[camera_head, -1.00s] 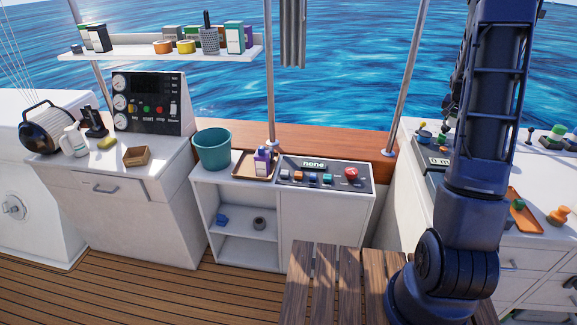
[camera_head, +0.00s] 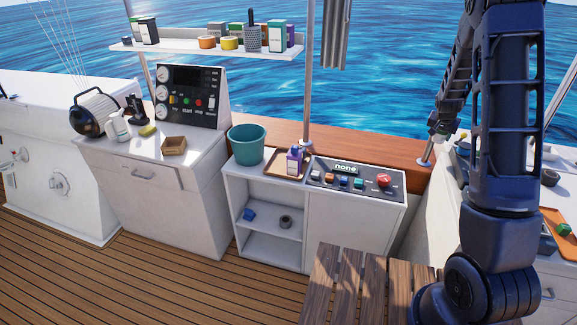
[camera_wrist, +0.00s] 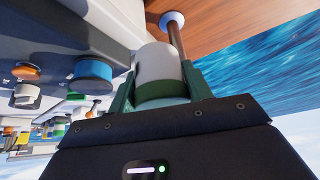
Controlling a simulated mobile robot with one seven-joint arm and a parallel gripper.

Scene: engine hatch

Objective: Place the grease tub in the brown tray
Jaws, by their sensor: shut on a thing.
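My gripper (camera_wrist: 160,88) shows its two green fingers in the wrist view. It is shut on a pale grey-white cylindrical tub (camera_wrist: 154,62), which I take to be the grease tub. In the head view my gripper (camera_head: 441,133) is small and partly unclear, at the right by the wooden ledge and above the right counter's far end. The brown tray (camera_head: 273,164) lies on the middle cabinet, left of the button panel and apart from my gripper. A purple and white carton (camera_head: 294,160) stands in it.
A teal bucket (camera_head: 247,146) stands just left of the tray. The button panel (camera_head: 355,181) is on its right. A metal pole (camera_head: 308,90) rises behind it. An orange tray (camera_head: 552,222) with a green item is on the right counter. A wooden slatted surface (camera_head: 350,275) lies in front.

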